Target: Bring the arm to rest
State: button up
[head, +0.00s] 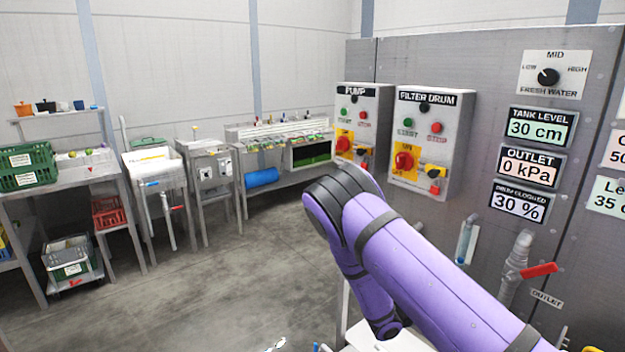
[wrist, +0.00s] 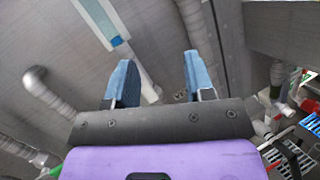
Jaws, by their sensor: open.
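My gripper (wrist: 159,80) shows in the wrist view with its two blue fingers spread wide apart. Nothing is held between them. Grey pipes and a floor or panel surface show beyond the fingertips. In the head view my purple arm reaches from the lower right towards the middle, then bends down at a dark joint. My gripper cannot be made out in the head view.
A grey panel with a pump box (head: 361,125), a filter drum box (head: 429,144) and a red-handled valve (head: 538,270) stands close beside my arm. In the wrist view a grey pipe (wrist: 52,97) lies left. Open floor (head: 205,285) lies at left, before benches.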

jog(key=s+d+r+m+g+y, duration=0.1)
jog(key=s+r+m+g+y, duration=0.4)
jog(key=r, duration=0.5)
jog(key=s+d+r+m+g+y, duration=0.1)
jog(key=s+r+m+g+y, duration=0.2)
jog(key=s+r+m+y, duration=0.6)
jog(key=s+a+r+m+t+y, duration=0.2)
jog(key=s+a+r+t+y, duration=0.1)
jog(key=s+r, duration=0.6)
jog(key=s+a+r+m+t+y, duration=0.1)
jog(key=s+a+r+t, duration=0.3)
jog(key=s+r, duration=0.5)
jog(key=shift+s+m+t+y, duration=0.35)
jog(key=shift+t+y, duration=0.25)
jog(key=shift+y, duration=0.3)
jog(key=shift+w+d, duration=0.1)
jog(key=shift+w, duration=0.05)
